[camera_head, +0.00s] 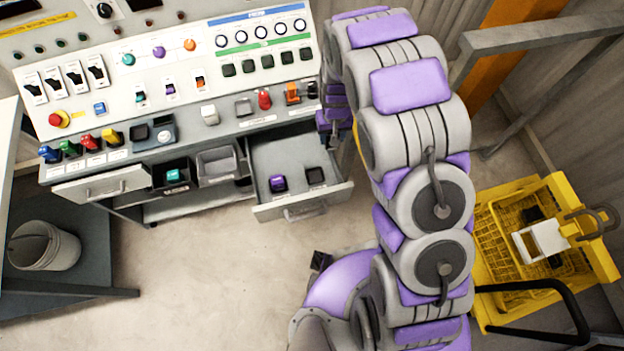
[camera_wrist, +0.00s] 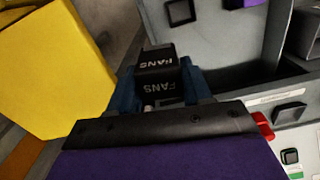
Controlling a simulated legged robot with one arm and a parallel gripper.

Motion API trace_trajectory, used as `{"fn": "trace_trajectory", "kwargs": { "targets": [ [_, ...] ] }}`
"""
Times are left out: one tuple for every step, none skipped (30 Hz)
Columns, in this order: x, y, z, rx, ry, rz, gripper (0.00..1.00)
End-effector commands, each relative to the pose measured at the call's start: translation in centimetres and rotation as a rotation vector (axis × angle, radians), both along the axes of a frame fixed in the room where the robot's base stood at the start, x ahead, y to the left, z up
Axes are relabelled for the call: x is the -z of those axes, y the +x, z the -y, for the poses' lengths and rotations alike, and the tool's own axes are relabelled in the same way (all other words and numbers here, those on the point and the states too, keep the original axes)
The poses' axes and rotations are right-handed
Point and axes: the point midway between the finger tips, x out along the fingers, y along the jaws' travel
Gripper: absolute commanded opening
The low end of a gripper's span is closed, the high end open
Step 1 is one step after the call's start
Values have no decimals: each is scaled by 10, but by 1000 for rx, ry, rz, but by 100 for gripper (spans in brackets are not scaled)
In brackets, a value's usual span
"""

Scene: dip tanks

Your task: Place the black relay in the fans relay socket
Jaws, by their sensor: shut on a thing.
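My gripper (camera_wrist: 165,88) is shut on the black relay (camera_wrist: 157,66) in the wrist view. White FANS lettering shows twice between the blue fingers, on the relay's two visible faces. The held relay appears near the right end of the console ledge, with the open drawer (camera_wrist: 222,35) beyond it. I cannot tell which place on the ledge is the fans socket, or whether the relay touches anything.
The drawer (camera_head: 262,212) holds a purple relay (camera_head: 278,184) and a dark square (camera_head: 315,176). A yellow cart (camera_head: 487,280) stands right; a bucket (camera_head: 45,248) stands left. Floor in front is clear.

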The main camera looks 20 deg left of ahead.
Motion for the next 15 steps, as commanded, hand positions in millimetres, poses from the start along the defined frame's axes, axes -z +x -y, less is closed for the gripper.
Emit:
{"fn": "trace_trajectory", "kwargs": {
  "targets": [
    [21,-11,-11,-29,-4,-6,11],
    [30,-14,-16,-41,-3,-4,11],
    [41,-20,-22,-58,-4,-2,11],
    [49,-24,-25,-68,-5,-3,11],
    [55,-28,-28,-78,-6,-3,11],
    [62,-31,-32,-88,-6,-1,11],
    [67,-33,-35,-94,-6,1,11],
    [71,-35,-37,-100,-6,2,11],
    [75,-37,-40,-106,-6,4,11],
    [78,-39,-41,-109,-7,5,11],
    [81,-40,-42,-112,-7,4,11],
    [85,-41,-42,-114,-8,3,11],
    [88,-41,-43,-115,-8,3,11],
    [92,-42,-43,-116,-9,2,11],
    [97,-42,-43,-116,-9,2,11]
  ]
}}
